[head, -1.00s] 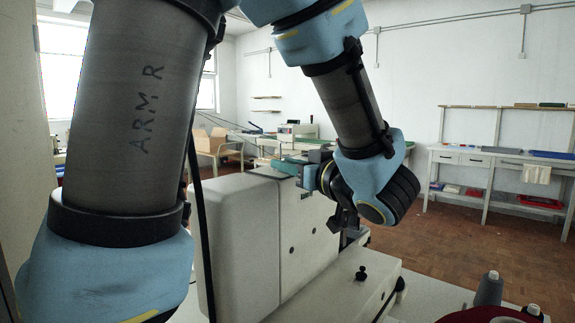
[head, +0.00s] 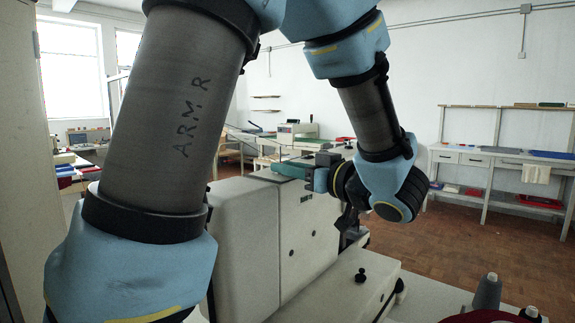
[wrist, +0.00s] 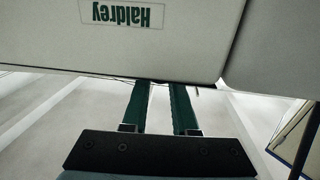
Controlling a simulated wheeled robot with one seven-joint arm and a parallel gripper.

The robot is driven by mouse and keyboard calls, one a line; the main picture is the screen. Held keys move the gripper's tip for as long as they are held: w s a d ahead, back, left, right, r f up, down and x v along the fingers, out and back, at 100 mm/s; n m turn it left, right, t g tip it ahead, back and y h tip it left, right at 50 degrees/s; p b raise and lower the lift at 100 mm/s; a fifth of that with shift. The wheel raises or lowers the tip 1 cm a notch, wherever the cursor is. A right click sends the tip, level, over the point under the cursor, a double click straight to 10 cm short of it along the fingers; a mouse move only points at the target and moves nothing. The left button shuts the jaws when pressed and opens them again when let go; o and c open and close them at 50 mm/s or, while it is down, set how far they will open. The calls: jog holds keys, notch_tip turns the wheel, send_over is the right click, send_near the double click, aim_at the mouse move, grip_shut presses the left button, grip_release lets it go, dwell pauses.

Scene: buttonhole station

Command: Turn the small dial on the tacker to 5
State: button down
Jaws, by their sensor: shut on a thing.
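The tacker is a large cream machine (head: 245,250) in the middle of the head view. In the wrist view its cream casing (wrist: 200,40) fills the top, with a green "Haldrey" label (wrist: 121,13). My gripper (wrist: 162,88) has two green-faced fingers reaching up to the casing's lower edge, a narrow gap between them. Their tips are hidden at that edge, and so is the small dial they are shut on; its number cannot be read. In the head view my gripper (head: 312,172) is at the machine's top, partly hidden by my wrist.
A black knob (head: 360,275) stands on the machine's low front part. Thread cones (head: 488,292) and a red round thing (head: 490,316) are at the lower right. A wall bench (head: 500,160) and open brown floor lie beyond.

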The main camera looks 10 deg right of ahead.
jog(key=n+g+y, duration=0.1)
jog(key=n+g+y+p, duration=0.1)
jog(key=n+g+y, duration=0.1)
jog(key=n+g+y+p, duration=0.1)
jog(key=g, duration=0.1)
jog(key=shift+w+d+r+y, duration=0.1)
jog(key=shift+w+d+y, duration=0.1)
jog(key=shift+w+y, duration=0.15)
jog(key=n+g+y, duration=0.1)
jog(key=n+g, duration=0.1)
jog(key=g, duration=0.1)
jog(key=n+g+y+p, duration=0.1)
jog(key=n+g, duration=0.1)
jog(key=g, duration=0.1)
jog(key=shift+w+d+n, duration=0.1)
jog(key=shift+w+n, duration=0.05)
jog(key=shift+n, duration=0.15)
jog(key=shift+g, duration=0.4)
jog(key=c, duration=0.7)
grip_release()
jog(key=d, duration=0.3)
jog(key=s+d, duration=0.1)
jog(key=d, duration=0.6)
jog(key=shift+s+d, duration=0.2)
jog(key=shift+d, duration=0.15)
